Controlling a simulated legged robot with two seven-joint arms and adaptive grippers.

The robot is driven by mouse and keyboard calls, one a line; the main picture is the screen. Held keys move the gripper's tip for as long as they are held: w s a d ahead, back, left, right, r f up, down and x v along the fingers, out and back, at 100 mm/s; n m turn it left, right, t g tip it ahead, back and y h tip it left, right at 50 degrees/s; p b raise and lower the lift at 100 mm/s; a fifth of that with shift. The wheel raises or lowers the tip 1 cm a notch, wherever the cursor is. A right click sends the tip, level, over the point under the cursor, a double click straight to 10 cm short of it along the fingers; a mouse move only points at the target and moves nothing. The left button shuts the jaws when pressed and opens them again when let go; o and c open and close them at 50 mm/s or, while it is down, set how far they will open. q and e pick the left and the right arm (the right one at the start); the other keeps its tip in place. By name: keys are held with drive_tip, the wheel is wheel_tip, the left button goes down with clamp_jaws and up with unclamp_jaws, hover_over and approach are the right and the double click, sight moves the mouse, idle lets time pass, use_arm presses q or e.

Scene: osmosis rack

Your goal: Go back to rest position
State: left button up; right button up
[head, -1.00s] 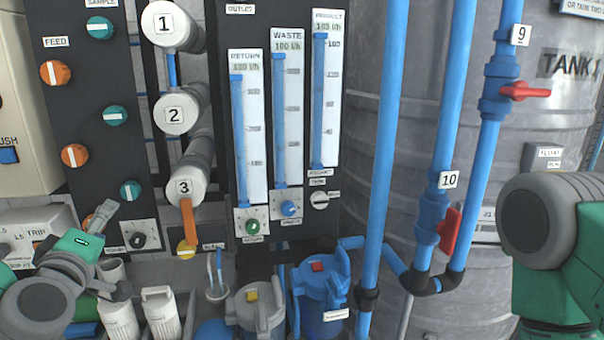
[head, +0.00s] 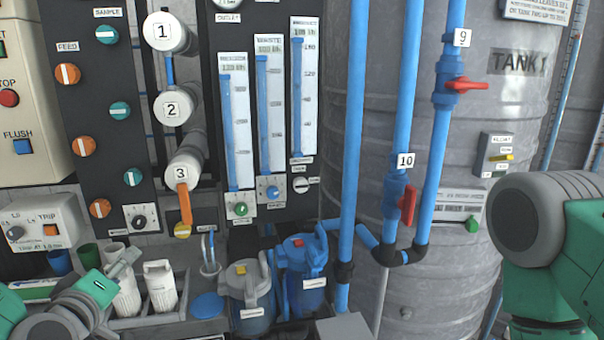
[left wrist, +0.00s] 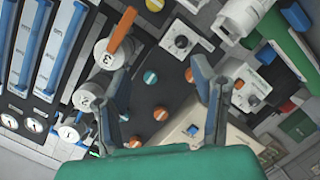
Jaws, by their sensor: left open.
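My left gripper (head: 125,262) is at the lower left in the head view, in front of white bottles in a grey tray. In the left wrist view my left gripper (left wrist: 165,75) has its two fingers spread apart with nothing between them. The dark panel with orange and teal knobs lies beyond them. My right arm (head: 560,235) shows at the right edge of the head view as a grey and green link, in front of the tank. Its gripper is outside the picture.
A knob panel (head: 92,125), white pipe ends with an orange handle (head: 184,203), and flow meters (head: 271,120) stand ahead. Blue pipes (head: 353,120) with red valves run before the grey tank (head: 475,150). Filter housings (head: 248,297) and a tray (head: 192,322) are below.

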use_arm(q)
drive_tip(key=s+d+f+m+g+h, duration=0.1)
drive_tip(key=s+d+f+m+g, duration=0.3)
drive_tip(key=f, duration=0.5)
drive_tip(key=s+d+f+m+g+h, duration=0.2)
drive_tip(key=s+f, duration=0.4)
drive_tip(key=f, duration=0.3)
drive_tip(key=s+a+f+m+g, duration=0.1)
drive_tip(key=s+f+g, duration=0.3)
drive_tip(key=s, duration=0.6)
drive_tip(key=s+f+m+g+y, duration=0.1)
drive_tip(key=s+f+m+g, duration=0.3)
drive_tip(key=s+f, duration=0.4)
drive_tip(key=s+g, duration=0.1)
drive_tip(key=s, duration=0.2)
drive_tip(key=shift+a+f+m, duration=0.3)
drive_tip(key=shift+a, duration=0.1)
drive_tip(key=shift+w, duration=0.1)
